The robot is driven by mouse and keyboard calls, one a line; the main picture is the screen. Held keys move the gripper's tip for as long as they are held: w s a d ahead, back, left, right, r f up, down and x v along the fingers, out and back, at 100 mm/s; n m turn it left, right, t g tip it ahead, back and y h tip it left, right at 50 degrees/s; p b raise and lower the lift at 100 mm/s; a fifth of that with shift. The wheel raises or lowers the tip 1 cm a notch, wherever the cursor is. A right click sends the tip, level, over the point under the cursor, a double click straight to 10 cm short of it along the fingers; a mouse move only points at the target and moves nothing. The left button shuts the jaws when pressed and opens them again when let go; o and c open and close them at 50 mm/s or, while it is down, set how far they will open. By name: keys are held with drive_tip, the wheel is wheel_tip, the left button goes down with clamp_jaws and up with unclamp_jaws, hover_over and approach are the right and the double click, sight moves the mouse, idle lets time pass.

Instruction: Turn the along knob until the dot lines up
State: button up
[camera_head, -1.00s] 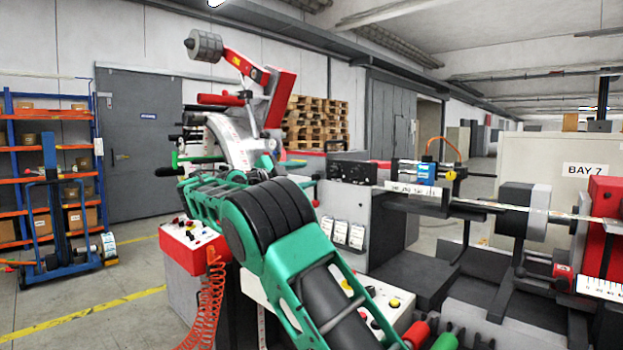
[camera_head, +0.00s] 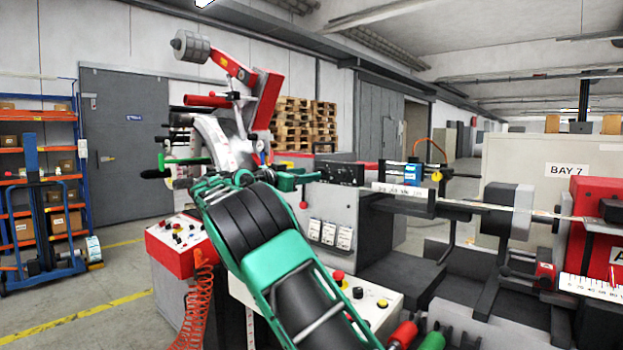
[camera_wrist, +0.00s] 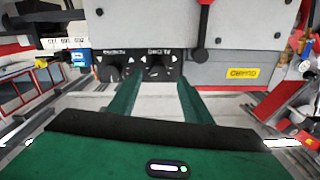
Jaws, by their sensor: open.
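A black control panel (camera_head: 342,172) sits on the grey machine housing, just right of my gripper (camera_head: 297,180). In the wrist view, the panel shows two dark knobs with pale markings, a left knob (camera_wrist: 111,72) and a right knob (camera_wrist: 157,71). The labels above them are too small to read, so I cannot tell which is the along knob. No alignment dot can be made out. My gripper (camera_wrist: 158,84) is open, its two green fingers pointing at the panel. The right knob shows between the fingers; nothing is held.
A blue clamp block (camera_wrist: 79,58) and a printed strip (camera_wrist: 52,43) lie left of the panel. A yellow label (camera_wrist: 242,73) marks the grey housing.

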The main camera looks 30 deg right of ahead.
sight(321, 172)
drive_tip(key=shift+x, duration=2.15)
